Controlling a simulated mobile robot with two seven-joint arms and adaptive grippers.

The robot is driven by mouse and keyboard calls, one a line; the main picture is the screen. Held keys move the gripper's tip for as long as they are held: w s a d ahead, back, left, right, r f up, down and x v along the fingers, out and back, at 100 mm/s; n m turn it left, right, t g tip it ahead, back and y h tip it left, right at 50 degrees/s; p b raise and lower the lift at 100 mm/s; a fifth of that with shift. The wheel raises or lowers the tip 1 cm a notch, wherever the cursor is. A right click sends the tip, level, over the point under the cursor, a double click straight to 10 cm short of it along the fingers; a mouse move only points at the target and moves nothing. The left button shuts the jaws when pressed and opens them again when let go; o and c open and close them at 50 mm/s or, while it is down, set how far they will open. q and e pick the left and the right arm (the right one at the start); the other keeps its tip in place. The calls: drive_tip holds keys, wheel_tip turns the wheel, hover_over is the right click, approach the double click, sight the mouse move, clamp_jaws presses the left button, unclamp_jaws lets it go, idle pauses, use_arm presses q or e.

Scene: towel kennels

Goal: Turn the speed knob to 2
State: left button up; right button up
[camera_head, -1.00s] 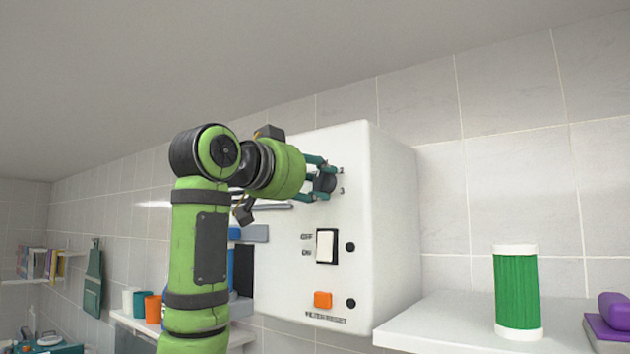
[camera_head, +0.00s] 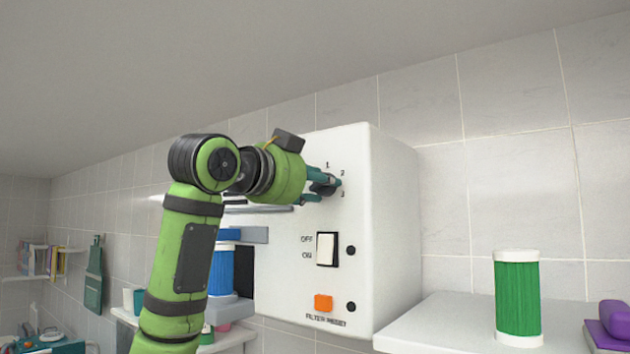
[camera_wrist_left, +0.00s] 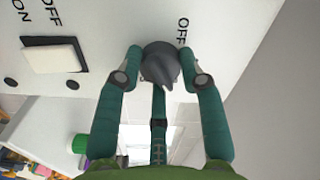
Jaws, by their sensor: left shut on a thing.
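The dark grey speed knob (camera_head: 323,187) is on the upper front of the white control box (camera_head: 376,245). The numbers 1, 2 and 3 show around its upper and right side. My left gripper (camera_head: 318,185) is shut on the knob, with its teal fingers around it. In the left wrist view, the knob (camera_wrist_left: 159,62) sits between two fingertips, with a third finger below. Its pointed ridge faces down and slightly right in that view, away from a printed OFF. In the head view the fingers partly hide the knob, so its exact setting is unclear. My right gripper is not in view.
Below the knob are a white OFF/ON rocker switch (camera_head: 326,249) and an orange filter reset button (camera_head: 323,302). A shelf (camera_head: 450,325) at right holds a green cylinder (camera_head: 518,298) and purple item (camera_head: 613,318). A blue cylinder (camera_head: 221,270) stands left of the box.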

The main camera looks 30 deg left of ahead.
use_arm(q)
drive_tip(key=shift+s+r, duration=0.1)
drive_tip(key=shift+r, duration=0.15)
drive_tip(key=o, duration=1.1)
drive_tip(key=shift+o, duration=0.3)
drive_tip(key=shift+d+f, duration=0.1)
drive_tip(key=shift+f, duration=0.05)
drive_tip(key=s+a, duration=0.1)
drive_tip(key=s, duration=1)
drive_tip(key=shift+s+a, duration=0.3)
drive_tip(key=shift+s, duration=0.05)
